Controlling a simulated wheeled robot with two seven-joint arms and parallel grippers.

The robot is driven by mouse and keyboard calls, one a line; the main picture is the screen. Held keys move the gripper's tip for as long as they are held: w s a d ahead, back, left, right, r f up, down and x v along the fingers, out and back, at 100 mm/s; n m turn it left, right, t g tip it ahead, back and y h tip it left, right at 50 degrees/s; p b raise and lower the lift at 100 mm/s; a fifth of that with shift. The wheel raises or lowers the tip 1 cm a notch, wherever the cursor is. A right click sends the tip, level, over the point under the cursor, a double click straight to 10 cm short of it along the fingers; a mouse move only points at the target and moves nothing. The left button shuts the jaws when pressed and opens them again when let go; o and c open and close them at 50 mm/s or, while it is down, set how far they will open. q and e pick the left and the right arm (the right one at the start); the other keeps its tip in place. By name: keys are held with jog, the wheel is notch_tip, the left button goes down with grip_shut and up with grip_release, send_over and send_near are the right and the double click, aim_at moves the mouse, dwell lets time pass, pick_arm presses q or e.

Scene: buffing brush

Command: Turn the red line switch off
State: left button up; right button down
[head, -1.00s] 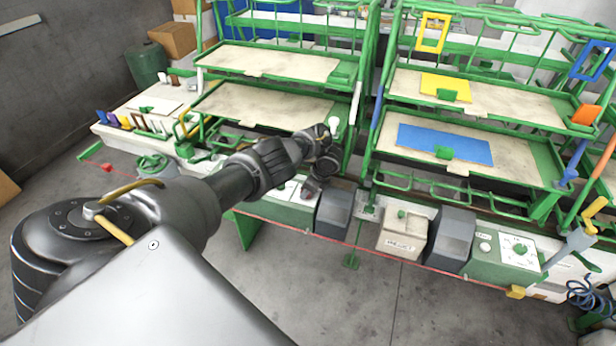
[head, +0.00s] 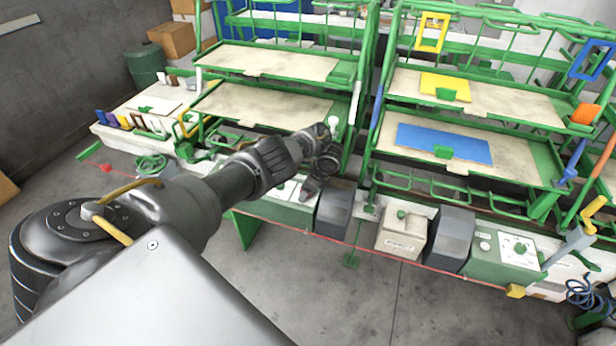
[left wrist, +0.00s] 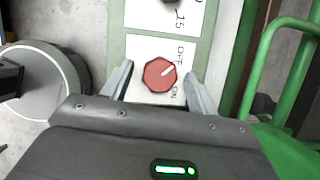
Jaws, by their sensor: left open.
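The red line switch (left wrist: 159,74) is a round red knob on a white plate, seen in the left wrist view. The plate reads OFF toward the top and ON toward the lower right. The white mark on the knob slants to the upper right. My left gripper (left wrist: 160,88) is open, with one finger on each side of the knob and a visible gap on both sides. In the head view my left gripper (head: 309,192) is at the front panel of the green bench, and the arm and gripper hide the switch. My right gripper is not in view.
Another white plate, with a dark green knob (left wrist: 170,2), lies just above the switch in the left wrist view. Green tube rails (left wrist: 268,65) stand to the right. A dark grey box (head: 333,212) sits close right of the gripper, and a red cord (head: 385,254) runs along the bench front.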

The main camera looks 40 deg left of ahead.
pick_arm(q)
jog(key=s+p+v, duration=0.1)
jog(key=p+v, duration=0.2)
jog(key=v, duration=0.7)
jog(key=shift+w+d+r, duration=0.2)
jog(key=shift+w+r, duration=0.2)
jog(key=shift+w, duration=0.05)
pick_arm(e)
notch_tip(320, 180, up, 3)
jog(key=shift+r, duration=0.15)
